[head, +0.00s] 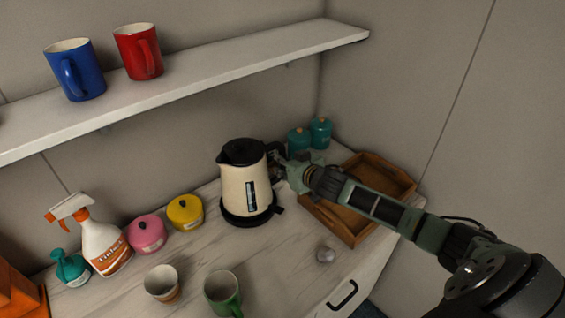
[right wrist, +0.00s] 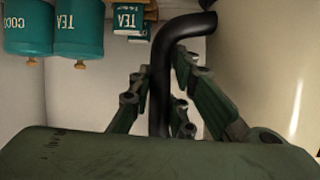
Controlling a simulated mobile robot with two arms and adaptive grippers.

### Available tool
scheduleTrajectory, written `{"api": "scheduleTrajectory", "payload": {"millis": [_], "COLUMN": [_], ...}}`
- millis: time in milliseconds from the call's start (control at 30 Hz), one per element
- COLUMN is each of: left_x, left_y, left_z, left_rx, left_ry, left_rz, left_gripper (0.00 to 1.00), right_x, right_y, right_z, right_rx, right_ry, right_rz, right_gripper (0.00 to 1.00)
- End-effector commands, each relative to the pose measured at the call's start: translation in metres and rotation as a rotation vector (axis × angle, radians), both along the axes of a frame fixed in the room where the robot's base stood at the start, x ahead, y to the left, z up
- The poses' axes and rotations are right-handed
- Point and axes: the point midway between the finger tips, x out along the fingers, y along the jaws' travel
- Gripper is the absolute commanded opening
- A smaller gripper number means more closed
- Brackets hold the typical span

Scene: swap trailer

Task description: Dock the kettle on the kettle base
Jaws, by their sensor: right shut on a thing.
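The cream kettle (head: 247,180) with a black lid stands upright at the middle of the counter. The black kettle base (head: 251,217) shows under its bottom edge. The kettle appears to be on or just over the base; I cannot tell whether it is fully seated. My right gripper (head: 279,165) is at the kettle's right side, on its handle. In the right wrist view the fingers of my right gripper (right wrist: 160,100) close around the black handle (right wrist: 163,65), with the cream body (right wrist: 265,70) beside them. My left gripper is not in view.
A wooden tray (head: 405,183) lies under my right arm. Teal canisters (head: 320,132) stand behind it. Yellow (head: 185,212) and pink pots (head: 147,234), a spray bottle (head: 102,245), and cups (head: 222,292) surround the kettle's left and front. A shelf (head: 220,72) hangs above.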

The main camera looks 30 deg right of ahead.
Motion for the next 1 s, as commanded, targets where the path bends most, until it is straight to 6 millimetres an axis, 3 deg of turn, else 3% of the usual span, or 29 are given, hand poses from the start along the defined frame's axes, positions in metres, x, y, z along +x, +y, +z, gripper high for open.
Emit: {"api": "scheduleTrajectory", "payload": {"millis": [33,1000], "left_x": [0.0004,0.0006], "left_y": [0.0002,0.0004], "left_z": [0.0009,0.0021], "left_rx": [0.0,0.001], "left_ry": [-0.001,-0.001], "left_rz": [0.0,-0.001], "left_gripper": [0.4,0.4], "right_x": [0.0036,0.0035], "right_y": [0.0011,0.0008], "right_z": [0.01,0.0054], "right_rx": [0.012,0.012], "right_ry": [-0.018,-0.018], "right_rz": [0.001,0.001], "right_gripper": [0.0,0.0]}}
